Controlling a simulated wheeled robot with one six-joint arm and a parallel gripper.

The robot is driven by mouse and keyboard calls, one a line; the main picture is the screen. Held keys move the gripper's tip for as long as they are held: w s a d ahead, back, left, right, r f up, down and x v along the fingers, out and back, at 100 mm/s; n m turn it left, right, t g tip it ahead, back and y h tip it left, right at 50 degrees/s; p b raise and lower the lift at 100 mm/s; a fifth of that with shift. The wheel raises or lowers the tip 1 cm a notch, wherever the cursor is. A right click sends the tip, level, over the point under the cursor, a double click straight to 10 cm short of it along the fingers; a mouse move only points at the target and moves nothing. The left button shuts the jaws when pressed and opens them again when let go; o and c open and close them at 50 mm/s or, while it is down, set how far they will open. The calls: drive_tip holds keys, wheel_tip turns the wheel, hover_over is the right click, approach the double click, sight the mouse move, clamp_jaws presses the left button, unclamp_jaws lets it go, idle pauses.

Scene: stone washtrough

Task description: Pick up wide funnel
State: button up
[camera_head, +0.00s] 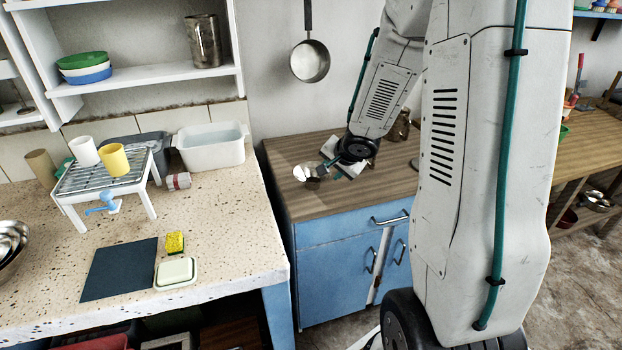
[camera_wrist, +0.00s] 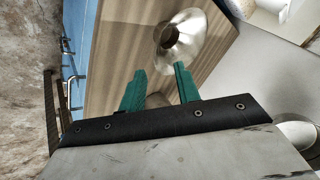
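The wide funnel (camera_wrist: 186,42) is a shiny metal cone on the wooden top of the blue cabinet. In the wrist view its narrow, dark-holed end faces the camera and its broad rim spreads behind. In the head view it shows as a small bright metal shape (camera_head: 300,172) near the cabinet top's left edge. My gripper (camera_wrist: 160,68) has two green fingers spread apart, with the funnel just beyond the fingertips and no visible grip on it. In the head view my gripper (camera_head: 328,168) is beside the funnel, on its right, partly hidden by my wrist.
A greyish rounded thing (camera_wrist: 157,101) shows partly between the finger bases; I cannot tell what it is. A brown jar (camera_head: 401,126) stands farther back on the wooden top (camera_head: 300,206). A pan (camera_head: 310,61) hangs above. The front of the wooden top is clear.

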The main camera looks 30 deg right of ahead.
sight(313, 180)
drive_tip(key=shift+x, duration=4.2)
drive_tip(key=shift+s+a+f, duration=0.1)
drive_tip(key=shift+s+a, duration=0.05)
drive_tip(key=shift+s, duration=0.05)
clamp_jaws()
